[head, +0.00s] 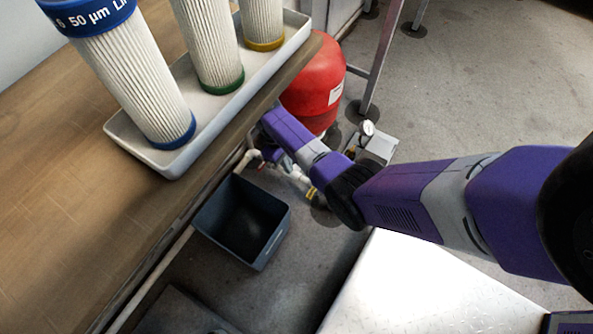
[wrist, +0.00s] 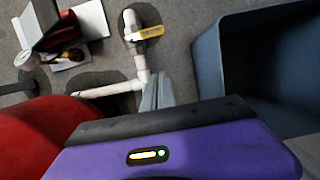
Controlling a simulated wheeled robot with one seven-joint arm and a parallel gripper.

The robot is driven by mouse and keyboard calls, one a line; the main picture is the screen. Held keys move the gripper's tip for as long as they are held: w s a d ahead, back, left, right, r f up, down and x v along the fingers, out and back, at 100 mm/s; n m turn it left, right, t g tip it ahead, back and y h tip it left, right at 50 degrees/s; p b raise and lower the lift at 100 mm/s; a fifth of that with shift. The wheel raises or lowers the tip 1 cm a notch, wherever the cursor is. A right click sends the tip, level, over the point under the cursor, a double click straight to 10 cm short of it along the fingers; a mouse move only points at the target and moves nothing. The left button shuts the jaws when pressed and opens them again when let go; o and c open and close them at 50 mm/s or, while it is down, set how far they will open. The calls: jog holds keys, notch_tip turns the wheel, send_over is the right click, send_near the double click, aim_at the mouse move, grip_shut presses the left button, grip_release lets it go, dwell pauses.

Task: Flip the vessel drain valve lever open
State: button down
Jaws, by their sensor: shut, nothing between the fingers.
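My gripper (wrist: 157,91) shows at the middle of the wrist view, its grey fingers shut with nothing between them. The fingertips are beside a white pipe (wrist: 140,64) with an elbow; I cannot tell whether they touch it. A yellow tag (wrist: 150,33) is on or beside the pipe's far end. It also shows in the head view (head: 311,193). I cannot clearly make out the drain valve lever; the gripper body may hide it.
A dark open bin (head: 243,222) stands on the floor close to the pipes. A red tank (head: 318,88) is behind my arm and close to the gripper in the wrist view (wrist: 35,140). The wooden bench (head: 70,190) bears a white tray (head: 150,158) with filter cartridges.

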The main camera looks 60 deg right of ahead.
aim_at(312, 191)
jog(key=s+f+b, duration=0.4)
jog(key=s+f, duration=0.2)
jog(key=f, duration=0.3)
jog(key=shift+b, duration=0.35)
